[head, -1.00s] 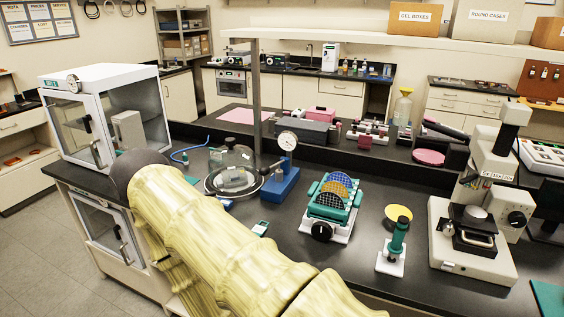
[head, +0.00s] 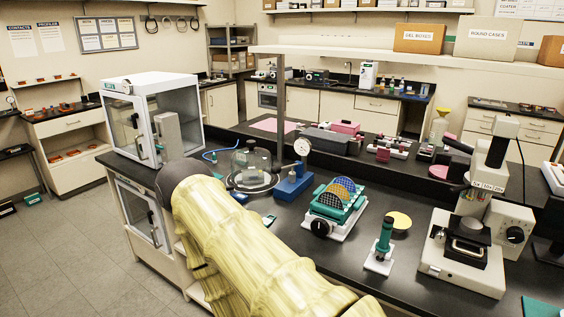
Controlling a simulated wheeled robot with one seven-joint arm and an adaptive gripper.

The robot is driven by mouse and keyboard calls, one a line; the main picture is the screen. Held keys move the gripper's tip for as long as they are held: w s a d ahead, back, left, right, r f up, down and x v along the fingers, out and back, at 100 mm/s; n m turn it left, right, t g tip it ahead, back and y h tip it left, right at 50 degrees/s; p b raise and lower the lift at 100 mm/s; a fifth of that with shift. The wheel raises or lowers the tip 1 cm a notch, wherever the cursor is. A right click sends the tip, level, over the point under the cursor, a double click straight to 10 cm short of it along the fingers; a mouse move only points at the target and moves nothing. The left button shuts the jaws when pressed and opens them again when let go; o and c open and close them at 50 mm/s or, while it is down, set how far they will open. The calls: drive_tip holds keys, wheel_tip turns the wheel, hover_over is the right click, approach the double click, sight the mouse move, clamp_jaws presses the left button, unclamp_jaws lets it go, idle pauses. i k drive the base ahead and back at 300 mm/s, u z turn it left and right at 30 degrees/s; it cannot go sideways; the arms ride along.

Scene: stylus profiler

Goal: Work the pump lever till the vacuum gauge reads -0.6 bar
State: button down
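The vacuum gauge (head: 303,146) is a round white dial on a stem above the blue pump block (head: 293,186) on the black bench. Its needle is too small to read. A small blue upright part (head: 298,169) stands on the block; I cannot tell for sure whether it is the pump lever. Just left of the pump, a clear bell jar (head: 250,162) stands on a round metal base. My arm, in a pale yellow sleeve, crosses the lower middle. Its dark elbow-like end is in front of the bench's left part. My gripper is not visible.
A white glass-door cabinet (head: 153,115) stands at the bench's left end. Right of the pump are a teal wafer rack (head: 338,202), a teal-handled tool (head: 384,238), a yellow disc (head: 398,221) and a microscope (head: 466,243). A grey post (head: 281,105) rises behind the pump.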

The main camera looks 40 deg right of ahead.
sight(275, 170)
drive_tip(key=z, duration=1.05)
